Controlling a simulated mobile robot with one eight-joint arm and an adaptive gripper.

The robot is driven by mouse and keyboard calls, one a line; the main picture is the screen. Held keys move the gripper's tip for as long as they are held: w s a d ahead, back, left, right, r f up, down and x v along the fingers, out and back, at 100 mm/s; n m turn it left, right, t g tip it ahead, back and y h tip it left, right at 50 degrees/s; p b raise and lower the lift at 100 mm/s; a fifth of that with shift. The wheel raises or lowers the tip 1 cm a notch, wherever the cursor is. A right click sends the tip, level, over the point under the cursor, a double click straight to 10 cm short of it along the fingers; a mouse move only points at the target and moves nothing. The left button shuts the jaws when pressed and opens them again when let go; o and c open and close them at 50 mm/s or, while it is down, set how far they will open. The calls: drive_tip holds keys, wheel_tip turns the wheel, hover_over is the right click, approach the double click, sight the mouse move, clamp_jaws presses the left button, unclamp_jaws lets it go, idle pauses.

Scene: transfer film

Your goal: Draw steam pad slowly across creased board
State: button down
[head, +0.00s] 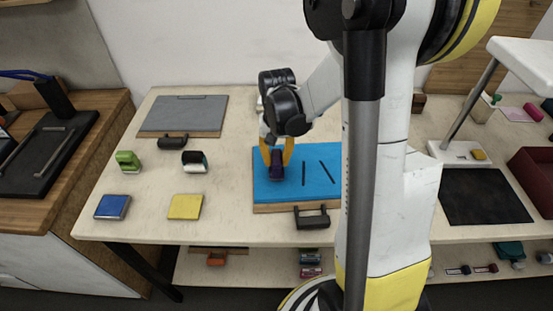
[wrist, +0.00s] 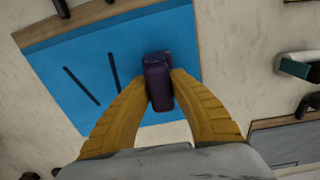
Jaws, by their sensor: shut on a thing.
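The creased board (head: 262,193) is a wooden board with a bright blue face and dark lines on it, lying flat on the table. It also fills much of the wrist view (wrist: 60,60). My gripper (head: 277,158) has yellow fingers and is over the board's left part. It is shut on a dark purple block (head: 277,170), which seems to be the steam pad. In the wrist view the pad (wrist: 158,80) sits between the two fingertips (wrist: 157,82), over the blue face near one edge. I cannot tell whether it touches the board. My arm hides part of the board's right side.
A dark roller-like tool (head: 312,219) lies at the board's front edge. A yellow pad (head: 186,206), a blue pad (head: 112,206), a green stamp-like block (head: 128,161) and a grey board (head: 184,115) lie left. A dark mat (head: 483,195) lies right.

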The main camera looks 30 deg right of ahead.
drive_tip(key=shift+d, duration=0.1)
drive_tip(key=shift+s+d, duration=0.55)
drive_tip(key=shift+d, duration=0.35)
drive_tip(key=shift+s+d, duration=0.5)
drive_tip(key=shift+d, duration=0.35)
drive_tip(key=shift+d, duration=0.1)
drive_tip(key=shift+s+d+b, duration=0.15)
drive_tip(key=shift+s+d, duration=0.4)
drive_tip(key=shift+d, duration=0.35)
drive_tip(key=shift+s+d+b, duration=0.15)
drive_tip(key=shift+s+d, duration=0.35)
drive_tip(key=shift+d, duration=0.35)
drive_tip(key=shift+s+d, duration=0.55)
drive_tip(key=shift+d, duration=0.4)
drive_tip(key=shift+s+d, duration=0.5)
drive_tip(key=shift+d, duration=0.4)
drive_tip(key=shift+d, duration=0.1)
drive_tip(key=shift+s+d+b, duration=0.2)
drive_tip(key=shift+s+d, duration=0.35)
drive_tip(key=shift+d, duration=0.35)
drive_tip(key=shift+s+d+b, duration=0.15)
drive_tip(key=shift+s+d, duration=0.35)
drive_tip(key=shift+d, duration=0.35)
